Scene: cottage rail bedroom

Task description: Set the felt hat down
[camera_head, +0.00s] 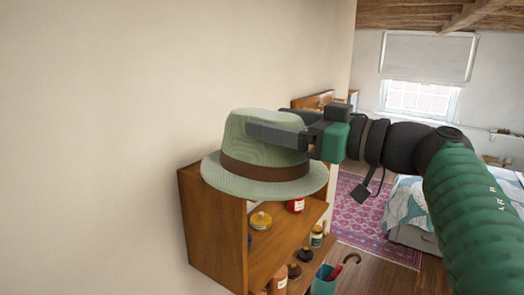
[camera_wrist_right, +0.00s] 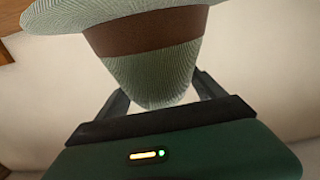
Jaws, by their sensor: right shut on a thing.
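The felt hat (camera_head: 262,145) is pale green with a brown band. In the head view it is upright, brim down, over the top of a wooden wall shelf (camera_head: 213,232). I cannot tell whether the brim touches the shelf. My right gripper (camera_head: 280,135) comes in from the right and is shut on the hat's crown. In the right wrist view the hat (camera_wrist_right: 160,75) fills the upper middle, with its crown between the two dark fingers (camera_wrist_right: 162,97). My left gripper is not in view.
A teal container (camera_head: 324,281) stands below at the right. A plain wall (camera_head: 100,150) is behind and left. A bed (camera_head: 410,207) and pink rug (camera_head: 362,205) lie farther right.

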